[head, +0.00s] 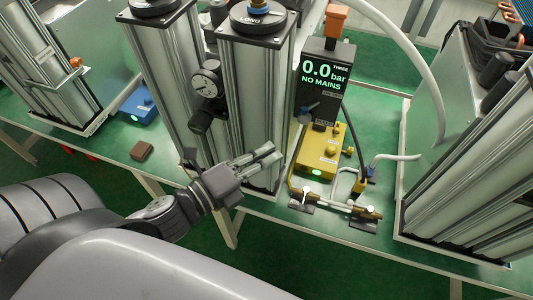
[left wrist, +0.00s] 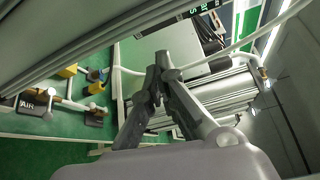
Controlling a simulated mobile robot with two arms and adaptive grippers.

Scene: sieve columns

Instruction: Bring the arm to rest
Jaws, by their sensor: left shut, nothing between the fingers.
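My left gripper (head: 266,154) reaches in from the lower left of the head view, in front of the lower part of the middle sieve column (head: 255,105). Its fingers are closed together with nothing between them. The left wrist view shows the same closed fingers (left wrist: 160,68), pointing toward the upper middle. In the head view the fingers overlap the column, and I cannot tell whether they touch it. My right gripper is not in view.
A yellow unit (head: 320,150) with fittings stands right of the gripper, below a display (head: 325,80) reading 0.0 bar, NO MAINS. A gauge (head: 206,82) sits between the two columns. A blue box (head: 140,108) and a brown block (head: 141,150) are left on the green bench.

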